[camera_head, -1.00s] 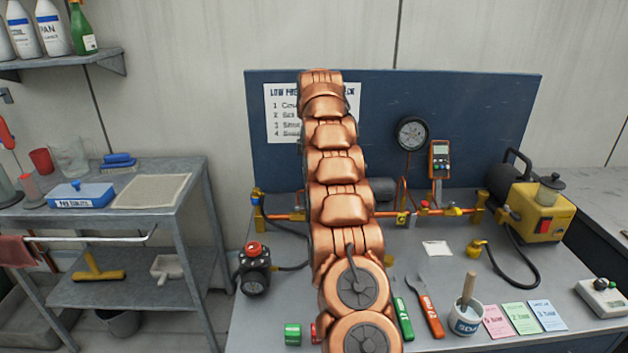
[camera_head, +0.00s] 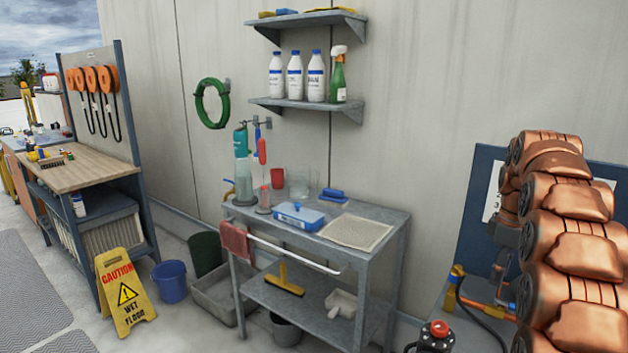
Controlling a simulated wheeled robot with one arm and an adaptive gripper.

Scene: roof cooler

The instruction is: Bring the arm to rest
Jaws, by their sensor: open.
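My copper arm (camera_head: 570,235) stands at the right edge of the head view, folded up in front of the bench. My gripper (camera_head: 501,275) hangs down beyond the arm, above the bench, and is partly hidden by the arm links. It is open, and I see nothing held in it. Its fingertips are small and hard to make out against the pipework.
A grey trolley (camera_head: 385,216) with a blue box (camera_head: 299,216) stands left of the bench. A yellow wet-floor sign (camera_head: 124,291) and a blue bucket (camera_head: 170,281) stand on the floor further left. A black valve with a red cap (camera_head: 437,335) is near the arm.

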